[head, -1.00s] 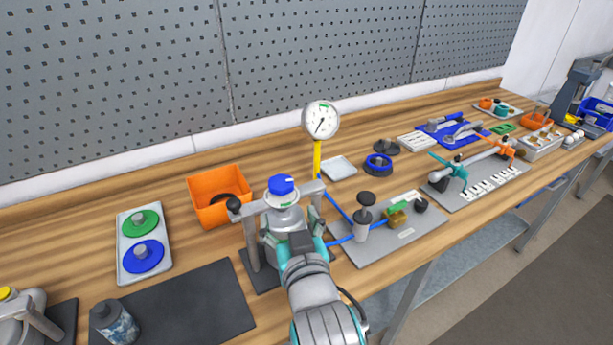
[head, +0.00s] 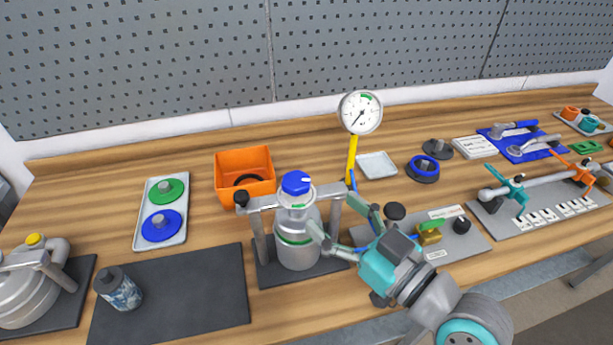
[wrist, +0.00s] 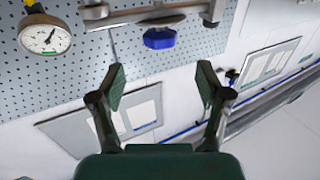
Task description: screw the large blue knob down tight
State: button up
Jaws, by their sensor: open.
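The large blue knob (head: 296,183) with a white mark sits on top of the silver vessel (head: 298,248), above a metal crossbar (head: 325,191). A pale collar with a thin green line shows just under it. My gripper (head: 337,217) is to the right of the vessel, below the knob and crossbar, with its fingers spread and pointing left. In the wrist view the blue knob (wrist: 160,38) appears beyond the fingertips (wrist: 161,75), under the bar, with nothing between the fingers. I cannot tell whether a finger touches the vessel.
A pressure gauge (head: 360,113) on a yellow stem stands behind right. An orange bin (head: 244,163) and a tray (head: 142,236) with green and blue discs stand left. A dark mat (head: 190,300) holds a bottle. A grey plate (head: 462,243) with fittings lies right of my gripper.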

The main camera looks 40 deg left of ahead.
aim_at(291, 191)
jog(key=x, duration=1)
jog(key=c, duration=1.2)
jog(key=shift+m+t, duration=0.3)
jog(key=shift+t, duration=0.2)
jog(key=m+t+h, duration=0.2)
jog(key=t, duration=0.1)
jog(key=m+t+h, duration=0.2)
jog(key=m+t, duration=0.1)
jog(key=t, duration=0.1)
jog(key=shift+s+m+h, duration=0.15)
jog(key=shift+m+h, duration=0.15)
jog(key=shift+h, duration=0.1)
jog(key=shift+m+t+h, duration=1.15)
jog(key=shift+m+h, duration=0.2)
jog(key=shift+h, duration=0.5)
jog(key=shift+m+t+h, duration=1.15)
jog(key=shift+m+h, duration=0.2)
jog(key=shift+h, duration=0.5)
jog(key=shift+r+h, duration=0.1)
jog(key=shift+h, duration=0.2)
